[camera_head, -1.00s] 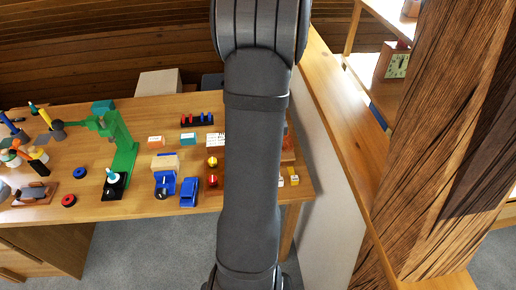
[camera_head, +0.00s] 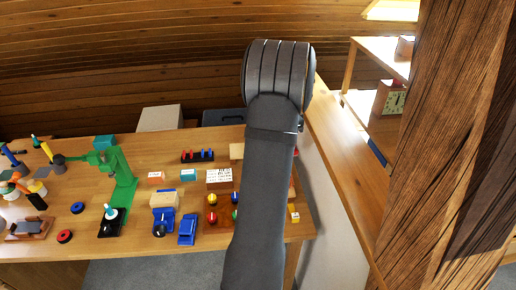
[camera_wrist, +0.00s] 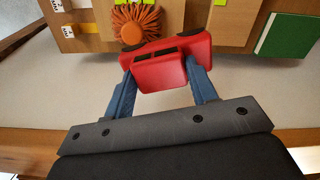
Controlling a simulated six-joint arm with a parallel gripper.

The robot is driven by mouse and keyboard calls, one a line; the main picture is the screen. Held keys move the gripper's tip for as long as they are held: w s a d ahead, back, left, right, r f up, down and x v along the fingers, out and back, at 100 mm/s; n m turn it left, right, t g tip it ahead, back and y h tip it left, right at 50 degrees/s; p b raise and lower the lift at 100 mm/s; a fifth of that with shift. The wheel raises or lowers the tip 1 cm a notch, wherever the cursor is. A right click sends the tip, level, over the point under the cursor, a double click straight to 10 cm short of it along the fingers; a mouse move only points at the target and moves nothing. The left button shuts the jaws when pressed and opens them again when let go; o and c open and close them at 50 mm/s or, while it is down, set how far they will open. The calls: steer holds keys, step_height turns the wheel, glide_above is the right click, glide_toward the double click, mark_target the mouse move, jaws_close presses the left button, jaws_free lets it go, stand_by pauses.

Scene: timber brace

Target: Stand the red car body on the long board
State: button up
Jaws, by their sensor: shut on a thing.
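In the wrist view the red car body (camera_wrist: 160,70) sits between the two blue fingers of my gripper (camera_wrist: 162,78). The gripper is shut on it, with dark parts showing along the car body's far side. Wooden board surfaces (camera_wrist: 180,18) lie beyond it at the top of the view; I cannot tell which of them is the long board. In the head view my arm hides the gripper and the car body.
An orange ribbed round thing (camera_wrist: 135,22) is close beyond the car body, and a green block (camera_wrist: 288,35) is at right. In the head view the table (camera_head: 85,190) holds a green stand (camera_head: 122,170), blue vehicles (camera_head: 187,230) and several small blocks. A timber post (camera_head: 450,130) stands right.

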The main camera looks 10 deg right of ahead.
steer(key=shift+n, duration=0.7)
steer(key=w, duration=0.2)
steer(key=w+r, duration=0.1)
steer(key=w, duration=0.3)
steer(key=shift+w+d+r, duration=0.15)
steer(key=shift+w+d, duration=0.1)
steer(key=shift+w, duration=0.05)
steer(key=w+a+f, duration=0.2)
steer(key=a, duration=0.1)
steer(key=w+a+f, duration=0.2)
steer(key=w+a, duration=0.1)
steer(key=w+a+f, duration=0.2)
steer(key=a+f, duration=0.1)
steer(key=shift+w, duration=0.25)
steer(key=shift+f, duration=1.9)
steer(key=shift+f, duration=0.15)
steer(key=o, duration=1)
step_height(320, 180, up, 12)
